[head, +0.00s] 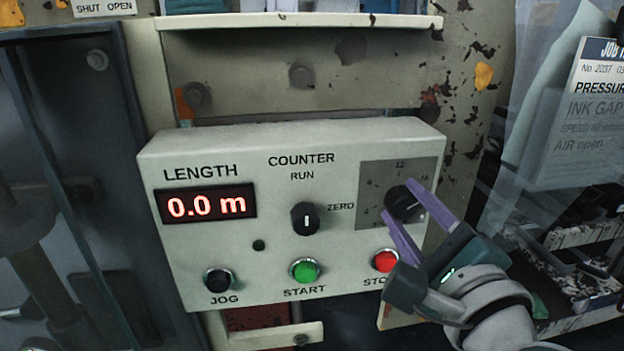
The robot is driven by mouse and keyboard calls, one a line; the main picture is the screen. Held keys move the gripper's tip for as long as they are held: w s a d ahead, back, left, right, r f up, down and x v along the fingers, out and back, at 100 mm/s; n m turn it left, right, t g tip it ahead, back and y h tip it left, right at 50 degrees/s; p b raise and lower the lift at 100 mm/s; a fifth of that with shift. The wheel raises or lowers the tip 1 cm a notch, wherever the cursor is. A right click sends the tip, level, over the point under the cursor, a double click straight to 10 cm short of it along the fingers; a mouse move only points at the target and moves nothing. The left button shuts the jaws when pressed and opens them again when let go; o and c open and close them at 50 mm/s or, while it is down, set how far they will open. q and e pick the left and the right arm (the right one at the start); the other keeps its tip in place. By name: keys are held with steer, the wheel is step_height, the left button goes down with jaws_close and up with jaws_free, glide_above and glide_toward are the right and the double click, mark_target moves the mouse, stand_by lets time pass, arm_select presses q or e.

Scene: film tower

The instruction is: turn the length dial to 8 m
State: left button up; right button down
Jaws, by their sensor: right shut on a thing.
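The length dial (403,207) is a black knob on a dark grey plate (372,177) at the right of the control box. The plate's scale shows 12 at the top and a 4 at lower left; other figures are small or covered. A pale pointer line on the knob appears to slant to the upper right, away from the lower-left 4. My right gripper (398,199) comes from the lower right, its purple fingers shut on the dial from either side. The LENGTH display (206,204) reads 0.0 m. My left gripper is not in view.
The box (280,262) also carries a black counter knob (305,219), a black JOG button (218,279), a green START button (305,270) and a red STOP button (385,261) close below my fingers. A job sheet (597,115) hangs at right.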

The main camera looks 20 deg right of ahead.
steer(key=n+p, duration=0.1)
steer(key=n, duration=0.2)
steer(key=n+p, duration=0.1)
steer(key=n, duration=0.2)
steer(key=shift+r+n, duration=0.2)
steer(key=shift+n, duration=0.1)
steer(key=n+p, duration=0.2)
steer(key=n, duration=0.4)
steer(key=shift+p, duration=0.3)
steer(key=n+p, duration=0.1)
steer(key=n, duration=0.5)
steer(key=shift+n+p, duration=0.3)
steer(key=n, duration=0.3)
steer(key=shift+a+n, duration=0.1)
steer(key=shift+n, duration=0.2)
steer(key=shift+n+p, duration=0.3)
steer(key=shift+n, duration=0.6)
steer(key=shift+c, duration=1.8)
jaws_free()
